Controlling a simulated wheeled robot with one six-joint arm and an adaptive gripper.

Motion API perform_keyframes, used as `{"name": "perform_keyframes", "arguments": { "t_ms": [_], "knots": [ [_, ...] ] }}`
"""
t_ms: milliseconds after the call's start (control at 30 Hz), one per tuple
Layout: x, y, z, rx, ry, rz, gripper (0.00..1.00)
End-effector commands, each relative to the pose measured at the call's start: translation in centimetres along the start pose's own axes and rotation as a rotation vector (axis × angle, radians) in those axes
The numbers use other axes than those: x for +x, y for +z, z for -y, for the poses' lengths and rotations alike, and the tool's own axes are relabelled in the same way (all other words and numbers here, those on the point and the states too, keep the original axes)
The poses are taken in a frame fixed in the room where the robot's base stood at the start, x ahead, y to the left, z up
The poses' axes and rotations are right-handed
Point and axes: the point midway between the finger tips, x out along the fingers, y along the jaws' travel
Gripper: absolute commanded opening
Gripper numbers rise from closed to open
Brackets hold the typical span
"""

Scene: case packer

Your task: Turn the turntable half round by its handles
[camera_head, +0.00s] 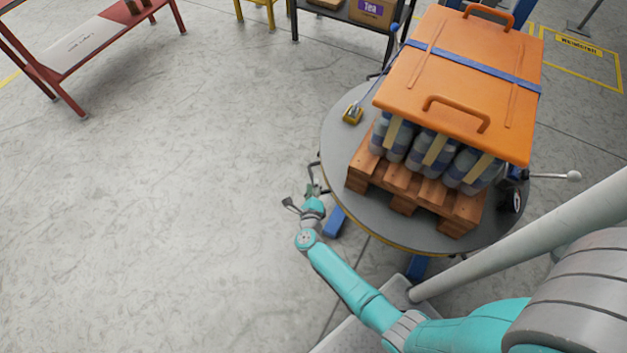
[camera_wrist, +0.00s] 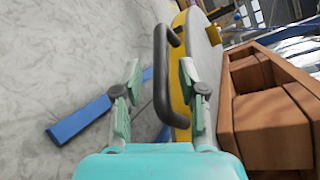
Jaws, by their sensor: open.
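The round grey turntable (camera_head: 340,148) carries a wooden pallet with wrapped goods. Its yellow rim (camera_wrist: 181,75) shows in the wrist view. A dark handle (camera_wrist: 163,80) sticks out from the rim, and in the head view this handle (camera_head: 313,172) is at the turntable's left edge. My gripper (camera_wrist: 160,80) is open, with one green finger on each side of the handle in the wrist picture. I cannot tell whether either finger touches it. In the head view my gripper (camera_head: 304,196) is beside the left rim.
The wooden pallet (camera_head: 411,190) bears several wrapped bundles (camera_head: 431,150) under an orange lid (camera_head: 458,75) with a blue strap. A blue leg (camera_head: 335,222) stands below the turntable. A red bench (camera_head: 85,47) is at upper left. The floor to the left is clear.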

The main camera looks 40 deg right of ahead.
Motion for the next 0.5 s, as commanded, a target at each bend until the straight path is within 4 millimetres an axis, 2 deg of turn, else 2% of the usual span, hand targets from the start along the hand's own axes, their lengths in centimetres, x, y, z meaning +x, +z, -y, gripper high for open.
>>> {"name": "perform_keyframes", "arguments": {
  "t_ms": [100, 200, 500],
  "knots": [
    [1.5, 0.0, 0.0, 0.0, -0.001, -0.001, 0.41],
    [2.2, 0.0, 0.0, -0.001, 0.0, 0.0, 0.41],
    [2.8, 0.0, 0.0, 0.0, 0.0, 0.0, 0.41]
  ]
}}
